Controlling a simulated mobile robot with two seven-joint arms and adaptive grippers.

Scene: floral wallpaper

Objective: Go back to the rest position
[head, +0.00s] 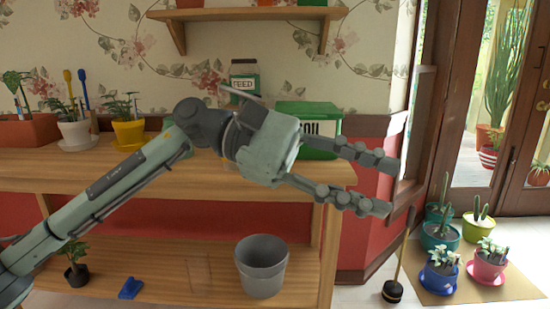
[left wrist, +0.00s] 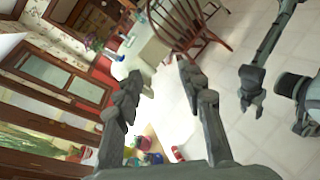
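My left gripper (head: 388,183) reaches across the head view from the left, in front of the workbench and pointing right. Its two grey fingers are spread apart with nothing between them. In the left wrist view the same fingers (left wrist: 160,76) stand apart and empty, with the room's floor beyond. My right arm shows at the right of the left wrist view, with what looks like its gripper (left wrist: 251,98) hanging over the pale floor. It is too small to tell whether that one is open or shut. The right gripper is not in the head view.
A wooden workbench (head: 60,165) holds potted plants, a feed jar (head: 244,74) and a green soil box (head: 318,122) partly behind my left gripper. A grey bucket (head: 261,268) stands on the lower shelf. Several potted plants stand on a mat (head: 420,285) by the glass door.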

